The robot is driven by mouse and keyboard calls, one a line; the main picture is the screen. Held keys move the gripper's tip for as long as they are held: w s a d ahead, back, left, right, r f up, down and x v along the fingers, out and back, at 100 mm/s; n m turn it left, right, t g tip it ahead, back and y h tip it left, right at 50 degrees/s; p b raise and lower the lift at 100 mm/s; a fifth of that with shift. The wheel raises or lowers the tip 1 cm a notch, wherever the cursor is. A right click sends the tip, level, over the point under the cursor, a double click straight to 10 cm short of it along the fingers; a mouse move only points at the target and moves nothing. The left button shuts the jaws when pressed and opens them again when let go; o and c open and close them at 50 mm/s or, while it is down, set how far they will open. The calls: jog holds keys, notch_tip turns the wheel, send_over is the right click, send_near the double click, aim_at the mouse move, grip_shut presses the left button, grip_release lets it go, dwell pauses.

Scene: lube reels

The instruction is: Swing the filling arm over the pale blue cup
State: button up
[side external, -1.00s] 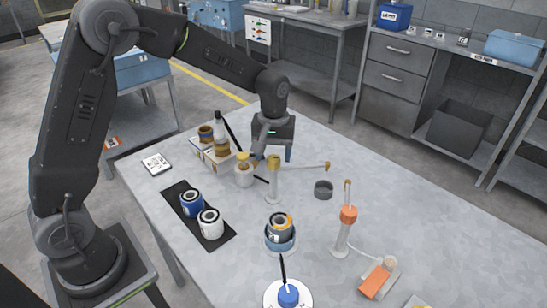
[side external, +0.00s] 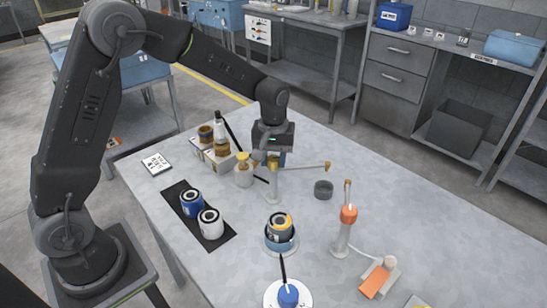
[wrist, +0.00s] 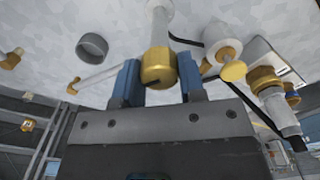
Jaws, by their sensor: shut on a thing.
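The filling arm (side external: 303,168) is a thin pale bar that runs right from the brass cap of an upright post (side external: 274,188) to a small brass tip. My gripper (wrist: 158,80) has its blue fingers on either side of the brass cap (wrist: 158,66) in the wrist view, shut on it. In the side view my gripper (side external: 273,160) is at the post's top, partly hiding it. The pale blue cup (side external: 280,246) stands nearer the camera, with a dark and yellow ringed piece in its top.
A second post with an orange collar (side external: 349,214) stands at right, near an orange block (side external: 375,282). A blue reel (side external: 191,203) and white reel (side external: 210,223) sit on a black mat. Bottles and boxes (side external: 218,158) stand left of my gripper. A blue-knobbed disc (side external: 288,295) is in front.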

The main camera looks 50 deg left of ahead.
grip_shut()
jog(key=shift+m, duration=0.4)
jog(key=m, duration=0.3)
jog(key=shift+m, duration=0.4)
jog(key=m, duration=0.9)
jog(key=shift+d, duration=0.1)
jog(key=shift+r+m, duration=0.1)
jog(key=shift+m, duration=2.1)
